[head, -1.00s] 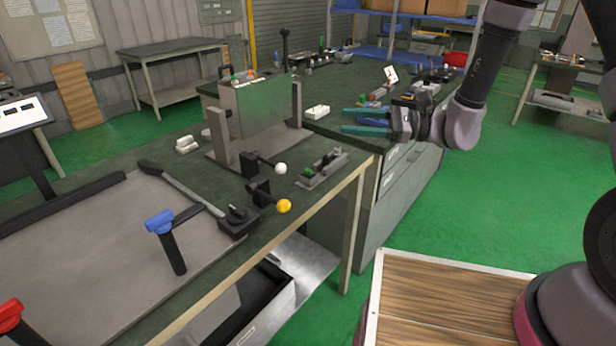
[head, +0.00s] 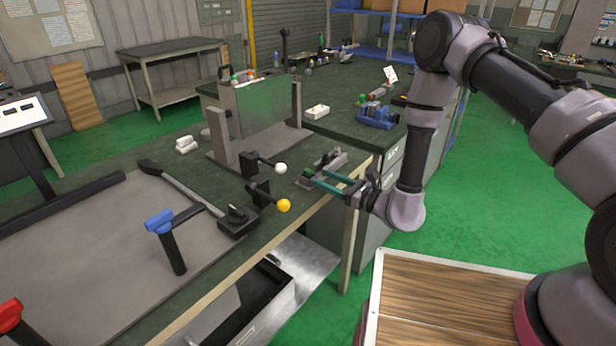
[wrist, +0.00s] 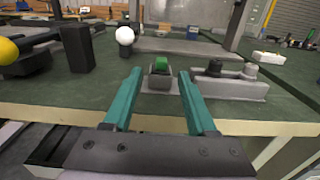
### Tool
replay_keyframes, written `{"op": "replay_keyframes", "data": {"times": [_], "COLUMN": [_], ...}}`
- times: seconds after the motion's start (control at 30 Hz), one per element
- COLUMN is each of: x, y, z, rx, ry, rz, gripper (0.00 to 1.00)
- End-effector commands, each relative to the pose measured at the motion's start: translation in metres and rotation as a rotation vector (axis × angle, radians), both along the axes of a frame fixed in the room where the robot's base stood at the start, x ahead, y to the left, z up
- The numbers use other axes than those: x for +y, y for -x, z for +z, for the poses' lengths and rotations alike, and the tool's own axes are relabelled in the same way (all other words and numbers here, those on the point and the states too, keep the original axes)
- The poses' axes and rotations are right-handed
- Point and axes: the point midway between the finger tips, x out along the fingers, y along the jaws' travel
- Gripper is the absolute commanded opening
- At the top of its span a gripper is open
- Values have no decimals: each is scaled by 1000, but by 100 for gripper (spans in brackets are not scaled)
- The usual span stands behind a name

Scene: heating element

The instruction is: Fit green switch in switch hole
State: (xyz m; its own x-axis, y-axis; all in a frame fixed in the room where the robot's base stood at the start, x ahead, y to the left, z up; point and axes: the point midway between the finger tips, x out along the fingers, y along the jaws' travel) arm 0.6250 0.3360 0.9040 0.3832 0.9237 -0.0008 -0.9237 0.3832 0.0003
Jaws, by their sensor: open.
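In the head view the green switch (head: 308,171) is at the near end of the grey fixture (head: 328,163), by the bench's right edge. My gripper (head: 318,180) is open and empty, its fingers pointing at the switch, with their tips close to it. The wrist view also shows my gripper (wrist: 162,85). I cannot make out which opening is the switch hole.
A white-knobbed lever (head: 280,168) and a yellow-knobbed lever (head: 284,205) stand left of the fixture.

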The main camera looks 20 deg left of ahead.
Motion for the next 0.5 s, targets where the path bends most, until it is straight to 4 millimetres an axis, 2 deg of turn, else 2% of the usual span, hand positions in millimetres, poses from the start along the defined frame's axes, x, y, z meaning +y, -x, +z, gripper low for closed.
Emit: {"op": "replay_keyframes", "data": {"times": [0.3,0.5], "x": [37,49], "y": [-18,-23], "z": [4,4], "rx": [-4,0], "ry": [-2,-1], "rz": [3,1], "gripper": [57,57]}}
